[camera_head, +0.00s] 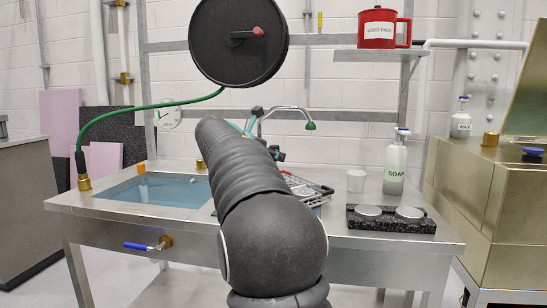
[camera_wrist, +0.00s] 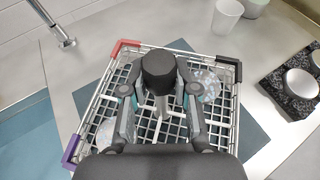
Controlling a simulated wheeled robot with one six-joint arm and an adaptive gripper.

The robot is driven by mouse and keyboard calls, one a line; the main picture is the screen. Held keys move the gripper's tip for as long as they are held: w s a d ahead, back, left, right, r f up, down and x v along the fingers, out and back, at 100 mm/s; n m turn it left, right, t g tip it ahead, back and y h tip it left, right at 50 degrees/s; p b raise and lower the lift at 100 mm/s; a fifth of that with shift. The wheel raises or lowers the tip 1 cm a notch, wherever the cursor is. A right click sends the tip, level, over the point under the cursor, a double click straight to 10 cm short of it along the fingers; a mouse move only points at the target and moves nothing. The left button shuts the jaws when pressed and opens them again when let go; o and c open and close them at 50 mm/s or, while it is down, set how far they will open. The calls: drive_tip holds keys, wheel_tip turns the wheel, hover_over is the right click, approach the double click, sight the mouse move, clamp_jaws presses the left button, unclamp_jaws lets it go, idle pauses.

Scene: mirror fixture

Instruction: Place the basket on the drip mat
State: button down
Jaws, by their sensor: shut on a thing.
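The basket (camera_wrist: 237,108) is a metal wire tray with a square grid floor and coloured corner pieces, one red and one purple. The drip mat (camera_wrist: 256,136) is a slate-blue sheet under it, showing past the basket's edges and turned relative to it. I cannot tell whether the basket touches the mat. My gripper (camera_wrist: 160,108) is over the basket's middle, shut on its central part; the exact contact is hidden. Clear rounded pieces (camera_wrist: 208,84) lie in the basket. In the head view, my arm hides much of the basket (camera_head: 304,188).
A blue water basin (camera_head: 160,192) lies left. Right of the basket stand a white cup (camera_head: 355,181), a soap bottle (camera_head: 395,165) and a dark speckled block (camera_head: 390,220) with pale discs. A curved faucet (camera_head: 285,112) rises behind. A black disc (camera_head: 238,40) hangs above.

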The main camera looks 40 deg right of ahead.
drive_tip(key=c, duration=0.9)
unclamp_jaws()
drive_tip(key=shift+f, duration=0.1)
drive_tip(key=shift+r, duration=0.2)
drive_tip(key=v, duration=1.2)
drive_tip(key=shift+f, duration=0.1)
